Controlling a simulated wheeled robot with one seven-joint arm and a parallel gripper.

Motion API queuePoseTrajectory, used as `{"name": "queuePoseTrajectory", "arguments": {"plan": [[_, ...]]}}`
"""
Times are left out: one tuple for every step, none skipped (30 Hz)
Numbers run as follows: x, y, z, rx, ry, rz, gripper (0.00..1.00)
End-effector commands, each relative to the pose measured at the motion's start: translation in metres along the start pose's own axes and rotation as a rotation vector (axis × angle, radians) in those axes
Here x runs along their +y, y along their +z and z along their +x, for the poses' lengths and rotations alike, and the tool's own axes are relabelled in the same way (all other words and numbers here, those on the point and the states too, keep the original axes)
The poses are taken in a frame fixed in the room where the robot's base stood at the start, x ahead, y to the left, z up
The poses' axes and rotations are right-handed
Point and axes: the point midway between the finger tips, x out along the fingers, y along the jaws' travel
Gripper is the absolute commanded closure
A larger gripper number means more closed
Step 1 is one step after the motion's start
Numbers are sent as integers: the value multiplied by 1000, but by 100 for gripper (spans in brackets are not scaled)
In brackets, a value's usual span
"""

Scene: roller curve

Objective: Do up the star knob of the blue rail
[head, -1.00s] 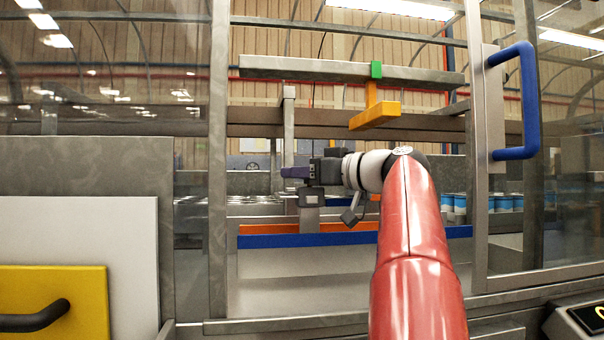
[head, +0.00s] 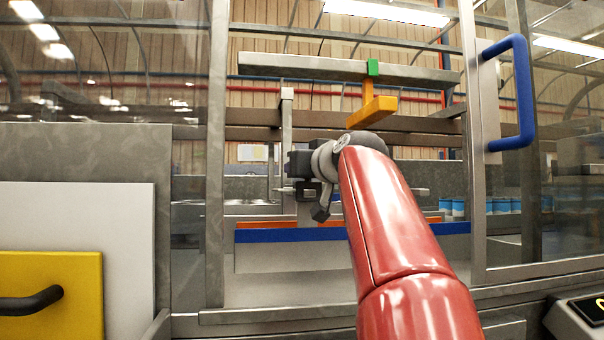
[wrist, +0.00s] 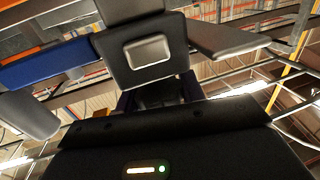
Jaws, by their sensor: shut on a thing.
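The blue rail (head: 330,234) runs level across the opening in the head view, with an orange strip behind it. In the wrist view the blue rail (wrist: 45,65) shows at the left. A dark bracket block (wrist: 148,52) with a grey plate stands in front of my gripper. My gripper (wrist: 157,92) is shut on a dark thing close to this block, seemingly the star knob. The fingers and block hide most of it, and its lobes cannot be made out.
An orange T-shaped piece (head: 372,110) hangs from the grey upper beam (head: 300,65) by a green clip, close above my arm. A blue door handle (head: 524,95) and frame post stand right. Blue-and-white cans (head: 500,206) stand behind. A grey post (head: 287,130) rises left of my wrist.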

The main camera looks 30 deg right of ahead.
Motion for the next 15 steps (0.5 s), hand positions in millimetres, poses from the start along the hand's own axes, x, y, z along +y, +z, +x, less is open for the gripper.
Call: {"name": "queuePoseTrajectory", "arguments": {"plan": [[-2, -2, -1, 5, 27, -2, 84], [-2, -2, -1, 6, 48, -1, 84], [-2, -2, -1, 5, 75, -2, 84], [-1, -2, -1, 6, 96, -2, 84], [0, -2, -1, 6, 118, -3, 84], [0, -2, -1, 6, 144, -3, 84], [0, -2, -1, 6, 165, -2, 84], [0, -2, -1, 6, 186, -4, 84], [1, -2, -1, 6, 213, -3, 84], [1, -1, -1, 6, 234, -3, 84], [1, -1, -1, 6, 255, -4, 84], [2, -2, -1, 7, 283, -3, 84], [2, -2, -1, 8, 303, -3, 84], [2, -2, -2, 8, 325, -4, 84], [3, -1, -2, 7, 353, -3, 84]]}}
